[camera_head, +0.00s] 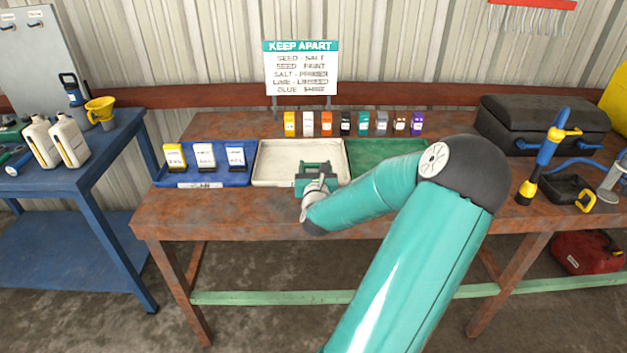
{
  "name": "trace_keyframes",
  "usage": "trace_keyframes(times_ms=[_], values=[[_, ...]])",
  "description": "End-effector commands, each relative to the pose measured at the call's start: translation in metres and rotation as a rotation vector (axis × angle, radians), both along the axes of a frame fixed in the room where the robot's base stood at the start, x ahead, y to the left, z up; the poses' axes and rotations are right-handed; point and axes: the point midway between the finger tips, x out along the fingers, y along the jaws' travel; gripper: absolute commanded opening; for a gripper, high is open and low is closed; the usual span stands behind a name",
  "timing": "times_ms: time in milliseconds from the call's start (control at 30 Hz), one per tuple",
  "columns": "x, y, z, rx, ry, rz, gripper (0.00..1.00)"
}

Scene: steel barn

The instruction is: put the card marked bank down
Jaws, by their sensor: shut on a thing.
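My gripper (315,176) is over the front right part of the white tray (270,177), pointing away from me. It is shut on a card, but the gripper and wrist hide the card, so no mark on it can be read. I cannot tell whether the card touches the tray. A blue tray (203,184) on the left holds a yellow card (174,157), a white card (204,156) and a blue card (236,157), all standing. A green tray (385,150) on the right shows no cards, and my arm covers its front part.
Several small coloured cards (346,123) stand in a row behind the trays. A "KEEP APART" sign (301,68) lists pairs, partly unreadable. A black toolbox (545,125) and a blue-yellow tool (546,150) occupy the right. A blue side table (75,160) stands left.

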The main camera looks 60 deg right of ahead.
Motion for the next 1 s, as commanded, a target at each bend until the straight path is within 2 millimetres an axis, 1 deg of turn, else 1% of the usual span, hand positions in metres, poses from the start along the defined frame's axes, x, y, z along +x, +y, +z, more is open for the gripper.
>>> trace_keyframes(times_ms=[33, 100, 200, 367, 500, 567, 1000], values=[[0.005, -0.005, -0.009, 0.004, -0.003, 0.001, 0.34], [0.009, -0.01, -0.017, 0.003, -0.001, 0.001, 0.34], [0.012, -0.016, -0.024, -0.001, 0.0, 0.0, 0.34], [0.017, -0.022, -0.033, 0.0, 0.0, 0.0, 0.34], [0.017, -0.022, -0.055, 0.003, -0.001, 0.0, 0.34], [0.017, -0.022, -0.061, 0.002, 0.0, 0.0, 0.34], [0.016, -0.022, -0.067, -0.001, 0.0, -0.001, 0.34]])
